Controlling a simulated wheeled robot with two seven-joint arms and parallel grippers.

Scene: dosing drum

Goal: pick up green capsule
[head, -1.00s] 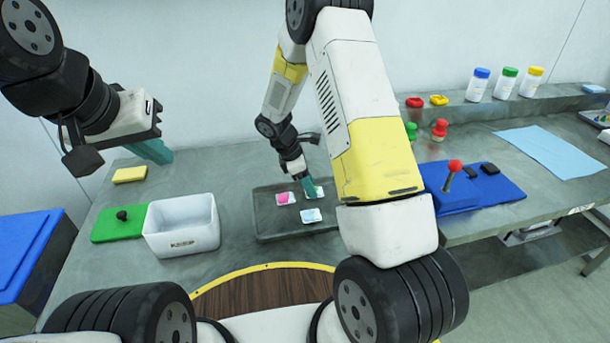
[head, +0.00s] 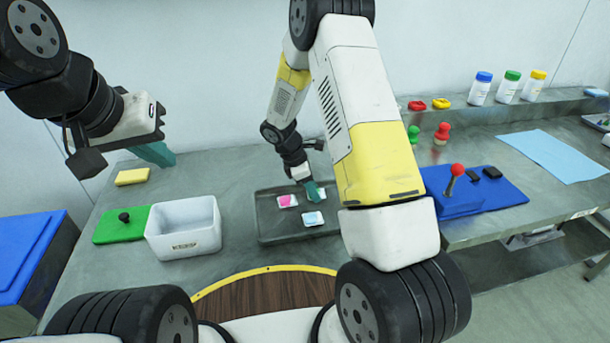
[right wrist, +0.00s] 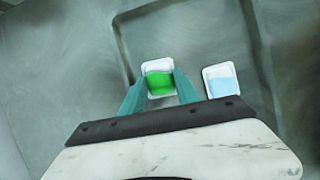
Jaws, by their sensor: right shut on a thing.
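The green capsule (right wrist: 160,83) is a small white-rimmed cup with a green fill. My right gripper (right wrist: 160,88) has its teal fingers on both sides of it and is shut on it, at the tray. In the head view the right gripper (head: 313,192) hides most of this capsule. A pink capsule (head: 287,201) lies just left of the gripper. A light blue capsule (head: 313,219) lies in front of it and also shows in the right wrist view (right wrist: 221,82). My left gripper (head: 155,153) hangs at the left, away from the capsules; its finger gap is not clear.
The dark tray (head: 275,232) sits on the grey table. A white bin (head: 183,241) and a green board with a black knob (head: 118,226) stand to its left, with a yellow sponge (head: 132,177) behind. A blue base with a red-knobbed lever (head: 460,205) is at the right.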

